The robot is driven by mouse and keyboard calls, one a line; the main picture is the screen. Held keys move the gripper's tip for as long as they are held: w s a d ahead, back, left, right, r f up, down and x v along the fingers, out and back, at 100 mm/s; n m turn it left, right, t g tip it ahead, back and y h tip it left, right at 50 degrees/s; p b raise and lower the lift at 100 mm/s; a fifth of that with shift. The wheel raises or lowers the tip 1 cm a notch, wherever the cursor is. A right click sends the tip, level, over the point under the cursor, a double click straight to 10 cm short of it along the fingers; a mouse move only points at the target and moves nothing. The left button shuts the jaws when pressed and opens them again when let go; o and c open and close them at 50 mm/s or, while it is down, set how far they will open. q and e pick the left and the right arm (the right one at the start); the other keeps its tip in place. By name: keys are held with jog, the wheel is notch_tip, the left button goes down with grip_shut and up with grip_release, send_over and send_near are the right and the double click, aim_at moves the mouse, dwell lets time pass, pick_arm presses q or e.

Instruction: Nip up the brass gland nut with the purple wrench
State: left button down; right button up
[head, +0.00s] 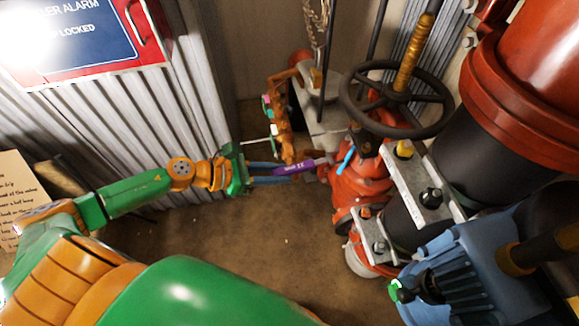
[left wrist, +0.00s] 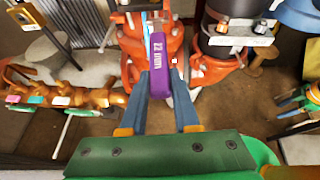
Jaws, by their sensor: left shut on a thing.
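My left gripper (head: 274,172) is shut on the purple wrench (head: 294,167), holding it by the handle. In the left wrist view the wrench (left wrist: 159,68) lies between the blue fingers, with "22 mm" lettering on its side. Its grey head points away from me at the red valve (head: 362,185). I cannot tell whether the head touches anything. The brass gland nut cannot be made out clearly; the black handwheel (head: 396,98) covers much of the valve top. A green, orange and blue part at the right of the left wrist view looks like my right gripper (left wrist: 305,98); its jaws are unclear.
An orange pipe manifold (head: 282,125) with coloured tags stands close behind the wrench. A brass stem (head: 412,55) rises through the handwheel. Grey flanges (head: 415,178) and a blue pump-like body (head: 465,270) crowd the right. Bare floor (head: 260,235) lies below my left arm.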

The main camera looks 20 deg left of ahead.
aim_at(300, 165)
pick_arm(q)
jog(key=shift+s+a, duration=0.25)
jog(key=shift+a, duration=0.05)
jog(key=shift+f, duration=0.2)
jog(key=shift+w+d+r, duration=0.15)
jog(key=shift+w+d, duration=0.5)
jog(key=shift+d, duration=0.1)
jog(key=shift+w+d+p, duration=0.95)
jog(key=shift+w+d, duration=0.25)
jog(key=shift+d, duration=0.15)
jog(key=shift+w+d+p, duration=0.4)
jog(key=shift+w+d, duration=0.65)
jog(key=shift+d, duration=0.2)
jog(key=shift+a, duration=0.1)
